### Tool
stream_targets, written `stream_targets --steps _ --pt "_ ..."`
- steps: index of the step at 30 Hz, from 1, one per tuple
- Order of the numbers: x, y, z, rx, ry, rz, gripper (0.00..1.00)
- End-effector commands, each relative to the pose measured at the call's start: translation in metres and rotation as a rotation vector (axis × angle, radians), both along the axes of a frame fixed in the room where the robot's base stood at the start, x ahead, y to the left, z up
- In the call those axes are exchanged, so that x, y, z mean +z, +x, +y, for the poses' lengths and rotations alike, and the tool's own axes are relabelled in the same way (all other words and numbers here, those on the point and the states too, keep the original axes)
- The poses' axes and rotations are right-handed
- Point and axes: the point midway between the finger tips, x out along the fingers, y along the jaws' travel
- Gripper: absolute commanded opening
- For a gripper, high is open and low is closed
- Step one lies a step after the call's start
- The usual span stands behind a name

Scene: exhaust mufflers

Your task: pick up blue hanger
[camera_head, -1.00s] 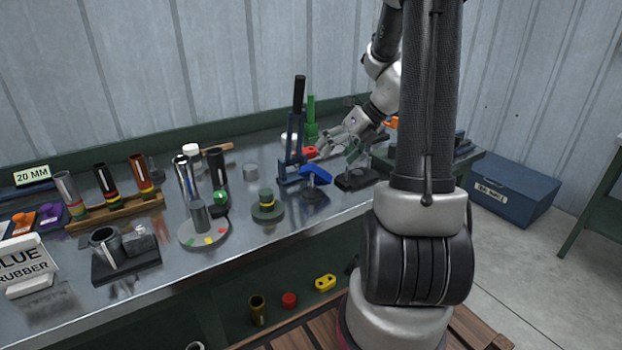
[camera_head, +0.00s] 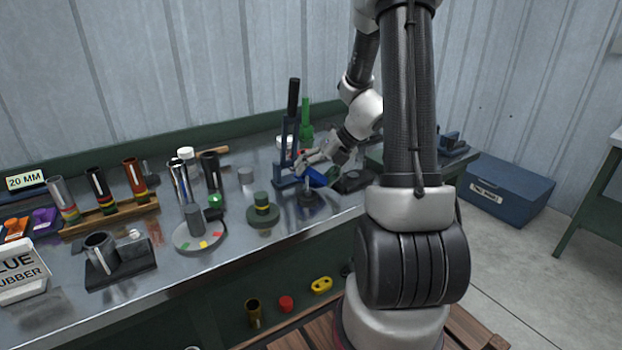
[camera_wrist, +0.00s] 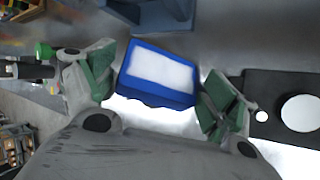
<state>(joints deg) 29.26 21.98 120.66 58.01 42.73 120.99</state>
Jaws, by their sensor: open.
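The blue hanger (camera_head: 314,178) is a small blue block near the right end of the metal bench, beside a dark blue press. In the wrist view the blue hanger (camera_wrist: 158,74) has a pale rectangular top and lies between the two green-padded fingers. My gripper (camera_head: 312,165) is over it at the bench and partly hides it. In the wrist view my gripper (camera_wrist: 155,88) is open, with one finger on each side of the hanger. A gap shows on the left side; whether the right finger touches it I cannot tell.
The dark blue press (camera_head: 288,150) with a black handle stands just left of the gripper. A black base plate (camera_head: 352,181) lies to the right. A dark round piece with a yellow band (camera_head: 262,208) stands further left.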

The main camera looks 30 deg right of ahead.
Motion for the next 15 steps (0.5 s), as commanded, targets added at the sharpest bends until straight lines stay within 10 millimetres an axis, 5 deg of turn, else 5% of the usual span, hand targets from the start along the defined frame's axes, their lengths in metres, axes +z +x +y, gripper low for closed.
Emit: stream_targets --steps 4,9,15 --pt "0.0003 0.0001 -0.0001 0.001 0.000 0.000 0.86" --pt "0.0004 -0.0001 -0.0001 0.001 0.000 0.000 0.57" --pt "0.0005 -0.0001 -0.0001 0.001 0.000 0.000 0.53"
